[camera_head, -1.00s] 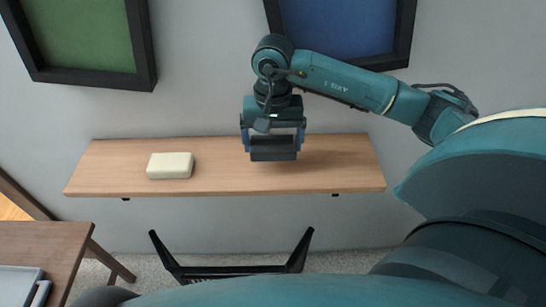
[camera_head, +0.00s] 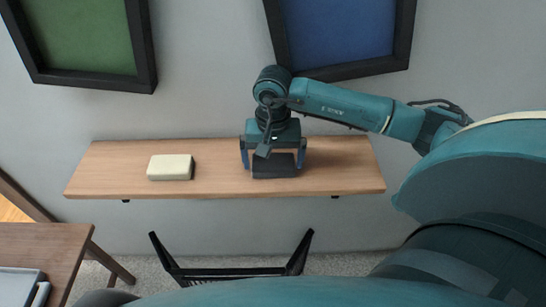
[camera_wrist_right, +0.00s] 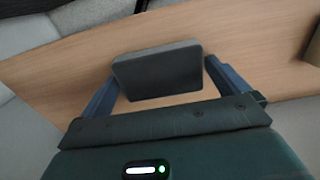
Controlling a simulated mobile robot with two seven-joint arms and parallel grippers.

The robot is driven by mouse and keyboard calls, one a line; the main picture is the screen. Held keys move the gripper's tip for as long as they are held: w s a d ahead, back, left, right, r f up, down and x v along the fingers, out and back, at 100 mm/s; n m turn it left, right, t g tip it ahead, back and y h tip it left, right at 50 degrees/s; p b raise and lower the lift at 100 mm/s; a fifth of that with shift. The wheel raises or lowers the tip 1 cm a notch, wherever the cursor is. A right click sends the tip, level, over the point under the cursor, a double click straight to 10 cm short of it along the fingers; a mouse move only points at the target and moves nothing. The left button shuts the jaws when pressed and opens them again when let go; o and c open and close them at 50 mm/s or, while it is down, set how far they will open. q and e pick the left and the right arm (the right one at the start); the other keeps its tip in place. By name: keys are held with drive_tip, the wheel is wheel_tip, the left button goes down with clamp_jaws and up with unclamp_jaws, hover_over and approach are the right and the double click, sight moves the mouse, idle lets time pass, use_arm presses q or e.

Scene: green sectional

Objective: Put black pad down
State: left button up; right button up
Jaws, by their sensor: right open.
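The black pad (camera_head: 274,166) is on the wooden wall shelf (camera_head: 225,184), right of the shelf's middle. My right gripper (camera_head: 273,160) is above and around it, with one finger on either side. In the right wrist view the pad (camera_wrist_right: 158,72) lies between the two fingers (camera_wrist_right: 160,82), with gaps at both sides, so the gripper is open. The wooden shelf surface (camera_wrist_right: 60,68) shows around the pad there. My left gripper is not in view.
A cream block (camera_head: 170,167) lies on the shelf to the left of the pad. A blue framed panel (camera_head: 340,35) and a green framed panel (camera_head: 82,35) hang above. A brown table (camera_head: 40,255) stands at lower left. The shelf's right end is clear.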

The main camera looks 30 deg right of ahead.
sight(274, 160)
drive_tip(key=shift+f, duration=0.15)
wheel_tip(274, 160, up, 13)
drive_tip(key=shift+d+b, duration=0.15)
drive_tip(key=shift+b, duration=0.25)
